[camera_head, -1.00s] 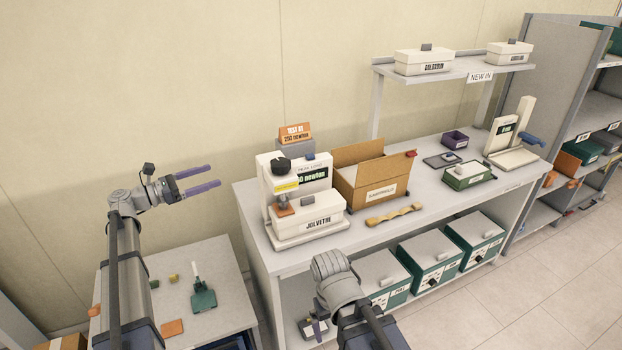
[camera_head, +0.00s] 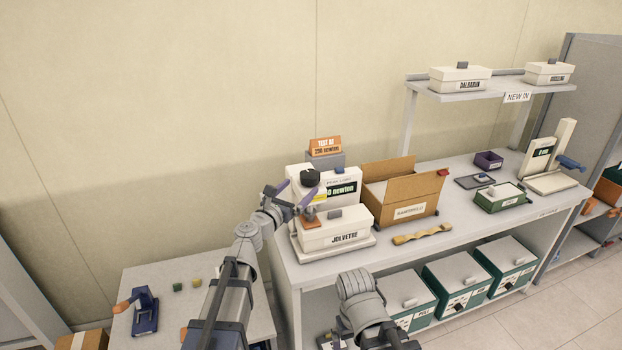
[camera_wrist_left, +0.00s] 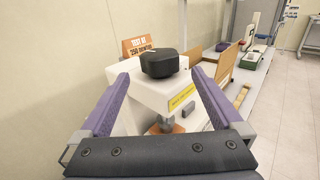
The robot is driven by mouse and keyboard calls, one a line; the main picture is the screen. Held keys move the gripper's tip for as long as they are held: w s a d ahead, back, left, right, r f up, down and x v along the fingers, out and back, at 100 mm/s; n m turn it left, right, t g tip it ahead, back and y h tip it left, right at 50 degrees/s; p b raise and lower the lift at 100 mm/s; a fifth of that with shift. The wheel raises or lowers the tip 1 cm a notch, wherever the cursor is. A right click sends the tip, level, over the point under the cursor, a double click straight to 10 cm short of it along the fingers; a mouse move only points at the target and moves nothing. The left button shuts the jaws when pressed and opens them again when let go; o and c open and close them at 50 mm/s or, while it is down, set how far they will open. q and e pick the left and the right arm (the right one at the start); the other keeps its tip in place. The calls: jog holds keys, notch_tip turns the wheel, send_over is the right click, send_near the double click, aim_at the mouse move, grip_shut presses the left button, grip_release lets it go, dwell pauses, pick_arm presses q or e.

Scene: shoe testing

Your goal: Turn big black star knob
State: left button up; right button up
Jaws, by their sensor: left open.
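The big black star knob (camera_head: 310,177) sits on top of the white test machine (camera_head: 349,189) on the bench. It also shows in the left wrist view (camera_wrist_left: 159,64), ahead of and between my purple fingers. My left gripper (camera_head: 292,200) is open, with its fingers pointing at the machine's head just below and in front of the knob. In the wrist view its fingers (camera_wrist_left: 164,88) are spread wide on both sides, with nothing held.
An orange sign reading 250 newton (camera_head: 325,145) stands behind the machine. An open cardboard box (camera_head: 403,192) is right of it, with a wooden bar (camera_head: 421,237) in front. A side table (camera_head: 160,274) lies at lower left. The wall rises close behind the bench.

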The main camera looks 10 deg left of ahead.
aim_at(311, 177)
pick_arm(q)
jog(key=shift+d, duration=0.1)
jog(key=x, duration=0.7)
jog(key=shift+w, duration=0.35)
jog(key=c, duration=1.3)
